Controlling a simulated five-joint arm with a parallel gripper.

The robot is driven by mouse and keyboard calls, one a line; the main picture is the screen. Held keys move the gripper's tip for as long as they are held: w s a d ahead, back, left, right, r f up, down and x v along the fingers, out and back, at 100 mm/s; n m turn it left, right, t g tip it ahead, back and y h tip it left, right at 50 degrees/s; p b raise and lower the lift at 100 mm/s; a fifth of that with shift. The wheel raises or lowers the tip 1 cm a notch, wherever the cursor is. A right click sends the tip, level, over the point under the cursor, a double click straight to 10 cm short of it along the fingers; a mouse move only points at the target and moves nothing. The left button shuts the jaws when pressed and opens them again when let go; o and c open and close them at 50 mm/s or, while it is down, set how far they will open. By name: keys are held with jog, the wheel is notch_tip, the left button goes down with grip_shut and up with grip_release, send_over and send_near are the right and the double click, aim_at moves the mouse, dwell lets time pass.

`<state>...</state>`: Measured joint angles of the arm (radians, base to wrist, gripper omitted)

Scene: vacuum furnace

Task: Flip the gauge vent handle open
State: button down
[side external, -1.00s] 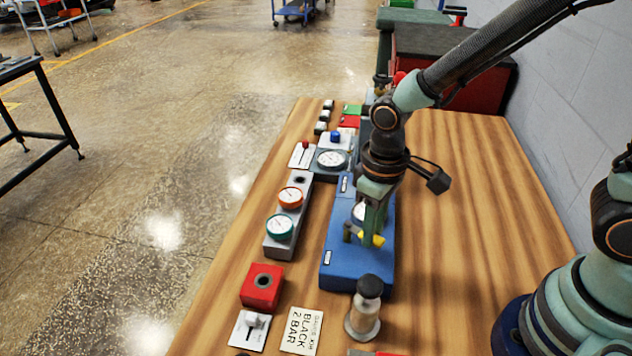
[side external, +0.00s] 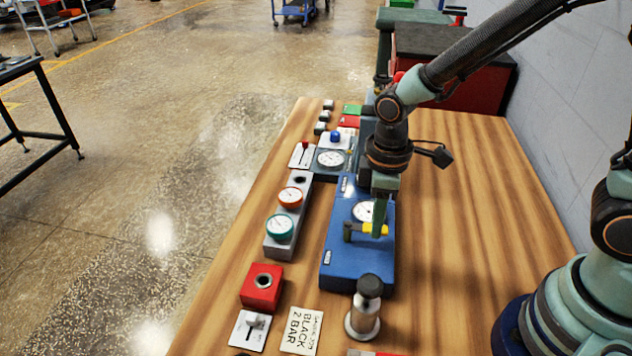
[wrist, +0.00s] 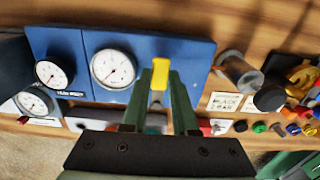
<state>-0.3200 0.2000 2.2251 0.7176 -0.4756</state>
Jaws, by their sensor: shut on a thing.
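The gauge vent handle is a yellow grip (side external: 376,229) on a dark bracket, on the blue panel (side external: 350,275) just in front of a white dial gauge (side external: 361,211). In the wrist view the yellow grip (wrist: 159,73) lies between the green fingertips. My gripper (side external: 380,225) points down over the panel and is shut on the yellow grip. In the wrist view my gripper (wrist: 161,76) has one finger on each side of the grip. The gauge (wrist: 112,68) is clear to its left there. The handle's pivot is partly hidden.
A grey block with orange and green gauges (side external: 279,227) stands left of the panel. A red block (side external: 261,287), a black-topped cylinder (side external: 365,305) and a "BLACK 2 BAR" card (side external: 302,330) are nearer the front. The wooden table (side external: 460,220) is bare to the right.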

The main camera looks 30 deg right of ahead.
jog(key=shift+w+r, duration=0.1)
jog(key=c, duration=0.7)
grip_release()
notch_tip(320, 180, up, 12)
jog(key=shift+s+d+r+m+t, duration=0.5)
jog(key=shift+d+r+m+t, duration=0.35)
jog(key=shift+d+m, duration=0.8)
jog(key=shift+s+d+r+m+t, duration=0.6)
jog(key=shift+d+m+t, duration=0.4)
jog(key=shift+d+m, duration=0.6)
jog(key=shift+s+d+r+m+t, duration=0.45)
jog(key=shift+d+r+m+t, duration=0.4)
jog(key=shift+d+m, duration=0.8)
